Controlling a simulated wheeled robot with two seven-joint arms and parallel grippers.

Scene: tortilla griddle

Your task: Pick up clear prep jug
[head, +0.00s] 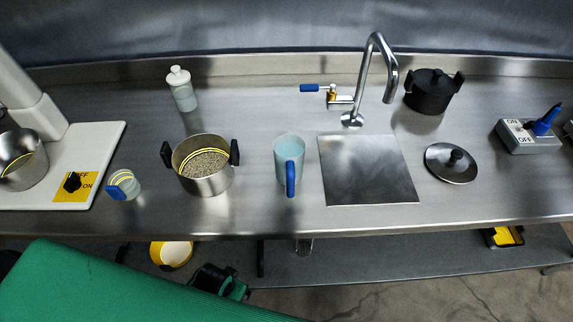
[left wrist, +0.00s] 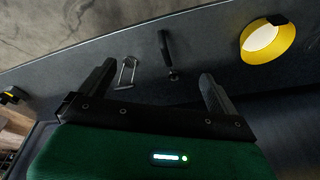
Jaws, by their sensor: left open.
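A small clear vessel (head: 304,247), likely the clear prep jug, stands on the lower shelf beneath the counter edge and is partly cut off by it. In the left wrist view a thin-outlined clear shape (left wrist: 127,73) shows beyond the fingers; it looks like the same vessel. My left gripper (head: 222,282) is low at the shelf, to the left of the clear vessel and apart from it. In the left wrist view its fingers (left wrist: 156,76) are spread and empty. A bluish jug with a blue handle (head: 288,160) stands on the counter. My right gripper is out of view.
A yellow bowl (head: 171,255) lies on the shelf left of my gripper. A dark post (head: 260,258) stands between gripper and clear vessel. The counter edge overhangs the shelf. A pot (head: 205,183) and small blue-handled cup (head: 124,185) are on the counter.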

